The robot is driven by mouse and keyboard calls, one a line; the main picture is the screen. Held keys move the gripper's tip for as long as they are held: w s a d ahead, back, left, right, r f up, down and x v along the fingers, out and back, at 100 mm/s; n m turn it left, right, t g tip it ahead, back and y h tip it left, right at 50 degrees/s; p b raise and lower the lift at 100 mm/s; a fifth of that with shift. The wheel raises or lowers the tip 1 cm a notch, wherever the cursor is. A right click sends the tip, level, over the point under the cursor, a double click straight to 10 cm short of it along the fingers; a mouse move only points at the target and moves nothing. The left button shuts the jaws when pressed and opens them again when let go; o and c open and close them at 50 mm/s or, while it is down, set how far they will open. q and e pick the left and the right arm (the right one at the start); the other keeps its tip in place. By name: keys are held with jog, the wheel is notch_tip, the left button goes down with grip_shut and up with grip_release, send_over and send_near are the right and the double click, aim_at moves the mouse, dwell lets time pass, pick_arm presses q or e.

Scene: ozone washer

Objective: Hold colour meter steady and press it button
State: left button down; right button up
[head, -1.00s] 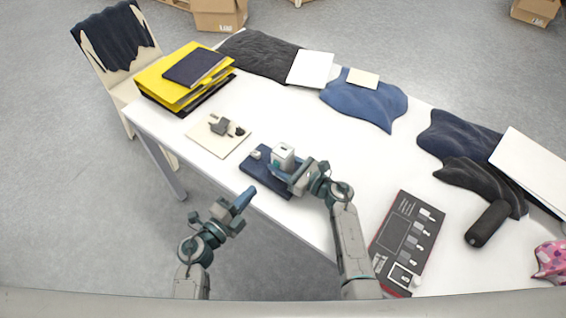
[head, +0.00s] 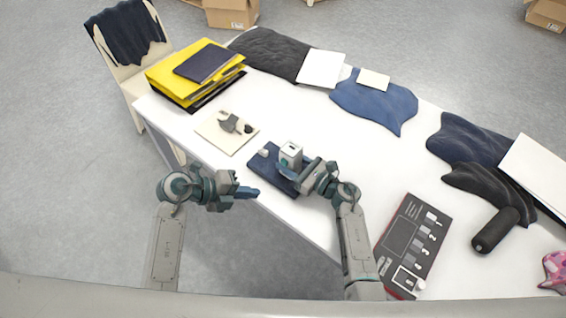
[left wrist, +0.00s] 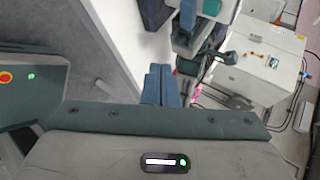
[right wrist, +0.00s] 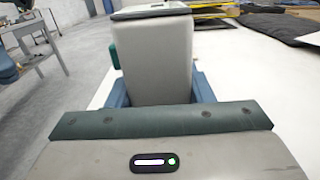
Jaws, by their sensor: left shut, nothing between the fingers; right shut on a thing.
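The colour meter (head: 291,152) is a pale grey box standing upright at the dark blue mat on the table's near side. My right gripper (head: 289,171) is shut on its lower part. In the right wrist view the meter (right wrist: 153,62) fills the space between the blue fingers, and a green button-like part (right wrist: 114,55) sticks out of its left side. My left gripper (head: 249,192) is shut and empty, off the table's near edge, left of and apart from the meter, pointing right. Its closed blue fingers (left wrist: 161,85) show in the left wrist view.
The dark blue mat (head: 262,170) also carries a small white piece (head: 263,153). A cream board (head: 215,137) with small dark parts lies behind left. A dark chart panel (head: 412,240) lies right. The table's middle is clear.

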aim_at(284, 163)
dwell(0.3)
pick_arm(q)
jog(key=w+d, duration=0.5)
jog(key=w, duration=0.2)
dwell(0.3)
jog(key=shift+w+d, duration=0.1)
dwell(1.8)
jog(key=shift+w+d, duration=0.25)
jog(key=shift+w, duration=0.05)
jog(key=shift+w+d, duration=0.25)
jog(key=shift+w, duration=0.1)
dwell(0.8)
jog(key=shift+s+a, duration=0.55)
jog(key=shift+s, duration=0.15)
jog(key=shift+s, duration=0.1)
